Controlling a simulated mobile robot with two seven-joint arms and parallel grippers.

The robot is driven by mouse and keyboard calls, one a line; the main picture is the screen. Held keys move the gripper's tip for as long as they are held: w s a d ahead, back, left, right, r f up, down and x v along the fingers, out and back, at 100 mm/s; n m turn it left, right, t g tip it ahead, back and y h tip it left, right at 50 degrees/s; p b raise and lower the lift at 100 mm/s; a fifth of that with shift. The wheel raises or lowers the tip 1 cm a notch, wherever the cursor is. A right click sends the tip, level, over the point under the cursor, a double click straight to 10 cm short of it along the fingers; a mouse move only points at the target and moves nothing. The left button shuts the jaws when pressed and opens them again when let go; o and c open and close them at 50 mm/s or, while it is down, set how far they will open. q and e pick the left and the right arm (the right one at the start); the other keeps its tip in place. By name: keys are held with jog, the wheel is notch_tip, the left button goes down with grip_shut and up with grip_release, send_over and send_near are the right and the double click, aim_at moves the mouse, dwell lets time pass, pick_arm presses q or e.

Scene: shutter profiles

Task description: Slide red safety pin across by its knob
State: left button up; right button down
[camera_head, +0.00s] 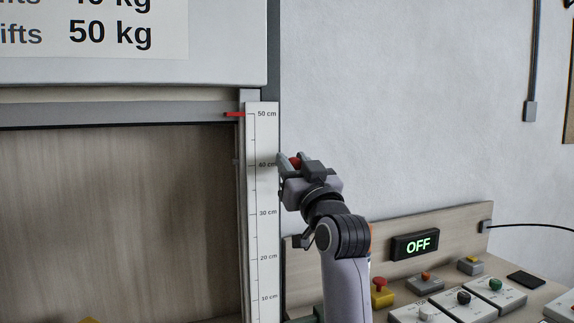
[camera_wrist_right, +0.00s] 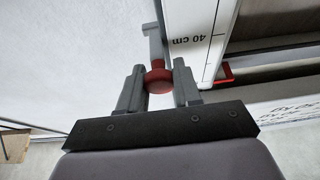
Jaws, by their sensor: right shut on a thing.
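The red safety pin's round knob (camera_wrist_right: 158,80) sits between the two grey fingers of my right gripper (camera_wrist_right: 159,88) in the right wrist view. In the head view the knob (camera_head: 295,161) shows as a small red patch between the fingers of my right gripper (camera_head: 292,160), beside the scale at about the 40 cm mark. The right gripper is shut on the knob. A grey bracket (camera_wrist_right: 153,40) stands just beyond the knob. The pin's shaft is mostly hidden behind the knob. My left gripper is not in view.
The white scale strip (camera_head: 262,200) runs up the shutter frame, with a red pointer (camera_head: 235,114) at 50 cm. A control bench at lower right holds a display (camera_head: 415,245) reading OFF, a red mushroom button (camera_head: 380,287) and several switches. Bare wall lies right of the gripper.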

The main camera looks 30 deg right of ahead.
jog(key=shift+s+d+r, duration=0.1)
jog(key=shift+s+d, duration=0.1)
jog(key=shift+d, duration=0.55)
jog(key=shift+s+d+r, duration=0.1)
jog(key=shift+s+d, duration=0.1)
jog(key=shift+d, duration=0.5)
jog(key=c, duration=0.8)
grip_release()
jog(key=shift+d, duration=0.15)
jog(key=shift+f, duration=0.1)
jog(key=b+v, duration=0.2)
jog(key=v, duration=0.5)
jog(key=shift+s, duration=0.1)
jog(key=shift+f, duration=0.1)
